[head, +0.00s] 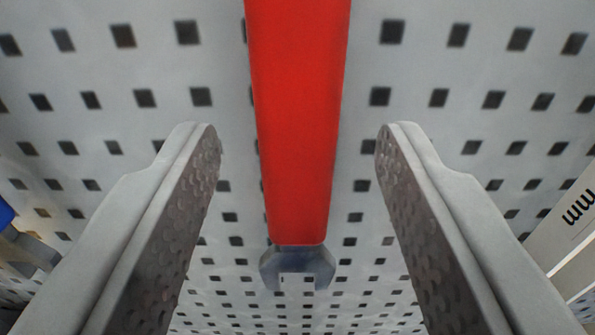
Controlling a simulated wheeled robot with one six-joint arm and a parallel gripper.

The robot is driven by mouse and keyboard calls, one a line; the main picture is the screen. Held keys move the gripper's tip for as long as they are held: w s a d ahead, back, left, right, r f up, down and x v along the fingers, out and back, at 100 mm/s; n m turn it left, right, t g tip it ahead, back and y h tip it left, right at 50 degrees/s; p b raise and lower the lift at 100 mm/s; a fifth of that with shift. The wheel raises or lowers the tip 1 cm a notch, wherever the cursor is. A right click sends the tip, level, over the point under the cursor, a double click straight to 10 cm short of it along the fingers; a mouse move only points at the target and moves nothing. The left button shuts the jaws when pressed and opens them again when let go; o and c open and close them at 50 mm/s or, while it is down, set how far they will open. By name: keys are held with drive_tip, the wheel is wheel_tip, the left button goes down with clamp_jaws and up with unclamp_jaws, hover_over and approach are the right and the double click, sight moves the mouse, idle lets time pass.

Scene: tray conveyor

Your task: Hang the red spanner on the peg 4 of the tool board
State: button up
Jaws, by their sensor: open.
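The red spanner (297,120) is in the middle of the head view. Its red handle runs from the top edge downward, and its grey open-ended jaw (297,265) shows at the lower end. The upper end of the handle is cut off by the frame. My gripper (293,140) is open, with one finger on each side of the handle and a clear gap on both sides. The tool board (440,60), a grey perforated panel, fills the view behind the spanner. Peg 4 cannot be made out.
At the left edge a blue-handled thing (6,212) with a grey metal end shows in part. At the right edge is a white object with black markings (572,225), also cut off. The board close around the red handle is otherwise bare.

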drive_tip(key=s, duration=1.7)
drive_tip(key=shift+s, duration=0.3)
drive_tip(key=s+f, duration=1.5)
drive_tip(key=s, duration=0.3)
drive_tip(key=s+f, duration=1.6)
drive_tip(key=s, duration=0.3)
drive_tip(key=shift+g, duration=0.3)
